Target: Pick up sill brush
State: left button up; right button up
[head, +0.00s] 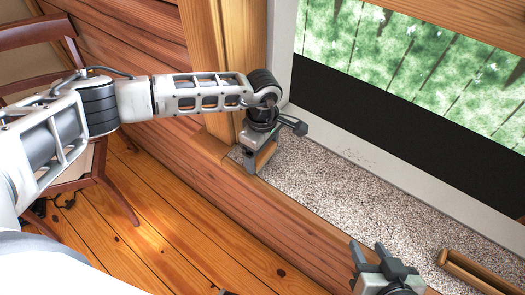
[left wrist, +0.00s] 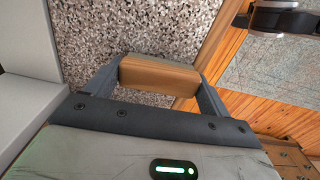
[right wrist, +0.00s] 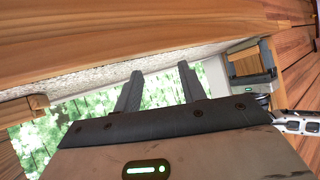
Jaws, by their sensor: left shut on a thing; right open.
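The sill brush appears as a light wooden block (left wrist: 158,78) between the two fingers of my left gripper (left wrist: 155,85) in the left wrist view. The fingers are shut on its ends, over the speckled sill. In the head view the left gripper (head: 258,158) points down at the sill's left end, by the window post, with the wood (head: 265,155) showing between its fingers. Any bristles are hidden. My right gripper (head: 370,258) is open and empty at the sill's front edge; its parted fingers also show in the right wrist view (right wrist: 160,88).
The speckled window sill (head: 340,190) is bare between the grippers. A wooden tray or box (head: 475,272) lies at its right end. The window frame (head: 370,172) bounds the back. A wooden chair (head: 110,185) stands at the left on the plank floor.

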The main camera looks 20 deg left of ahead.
pick_arm(q)
jog(key=r+p, duration=0.2)
jog(key=r, duration=0.1)
jog(key=r+p, duration=0.1)
jog(key=shift+s+r, duration=0.2)
jog(key=shift+s, duration=0.15)
jog(key=s+d+r+p, duration=0.3)
jog(key=s+r+p, duration=0.5)
jog(key=s, duration=0.5)
pick_arm(e)
jog(key=shift+n+g+h, duration=0.3)
jog(key=shift+g+h, duration=0.1)
jog(key=shift+h, duration=0.1)
jog(key=r, duration=0.1)
jog(key=d+r, duration=0.1)
jog(key=r, duration=0.1)
jog(key=s+d+r, duration=0.1)
jog(key=shift+r, duration=0.2)
pick_arm(q)
jog(key=shift+r, duration=0.1)
jog(key=shift+o, duration=1)
jog(key=shift+a, duration=0.1)
jog(key=shift+c, duration=0.5)
